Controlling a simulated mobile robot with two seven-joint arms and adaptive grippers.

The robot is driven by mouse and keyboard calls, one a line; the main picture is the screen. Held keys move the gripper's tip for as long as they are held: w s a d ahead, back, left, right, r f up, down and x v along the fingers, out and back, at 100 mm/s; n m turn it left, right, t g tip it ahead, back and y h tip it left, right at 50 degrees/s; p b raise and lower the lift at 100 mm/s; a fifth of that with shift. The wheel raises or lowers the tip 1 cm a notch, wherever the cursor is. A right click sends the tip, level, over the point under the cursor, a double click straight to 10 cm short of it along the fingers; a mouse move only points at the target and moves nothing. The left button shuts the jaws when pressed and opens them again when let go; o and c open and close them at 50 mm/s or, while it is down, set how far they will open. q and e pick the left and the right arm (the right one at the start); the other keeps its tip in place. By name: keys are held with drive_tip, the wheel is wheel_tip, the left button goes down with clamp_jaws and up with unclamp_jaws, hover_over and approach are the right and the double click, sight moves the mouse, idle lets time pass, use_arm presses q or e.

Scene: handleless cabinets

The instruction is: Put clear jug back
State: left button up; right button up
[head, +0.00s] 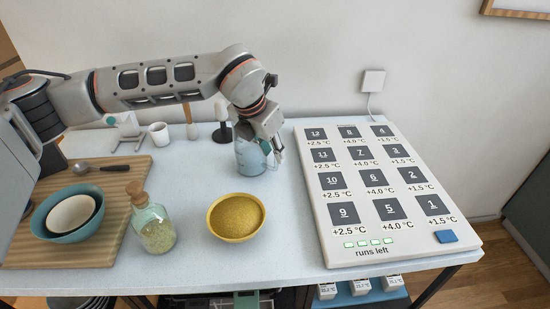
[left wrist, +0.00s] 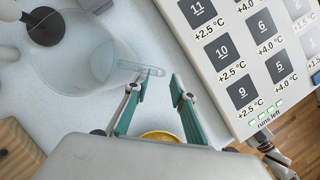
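The clear jug (head: 251,160) stands on the white tabletop, left of the large button panel. My left gripper (head: 270,143) is over its right side in the head view and hides part of it. In the left wrist view the jug (left wrist: 85,58) is see-through, with its handle (left wrist: 140,68) pointing toward my fingers. My left gripper (left wrist: 161,84) is open there, one finger on each side of the handle's end. Nothing is clamped; whether a finger touches the handle I cannot tell. My right gripper is not in view.
The panel (head: 308,150) fills the right side. A yellow bowl of grain (head: 236,218) and a corked bottle (head: 152,228) stand in front. A wooden board (head: 85,255) holds nested bowls (head: 48,228). A white mug (head: 160,133) and a black-based stand (head: 222,134) are behind.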

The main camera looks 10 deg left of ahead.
use_arm(q)
drive_tip(key=b+v, duration=0.1)
drive_tip(key=v, duration=0.7)
drive_tip(key=shift+r, duration=0.25)
drive_tip(key=shift+s+f, duration=0.1)
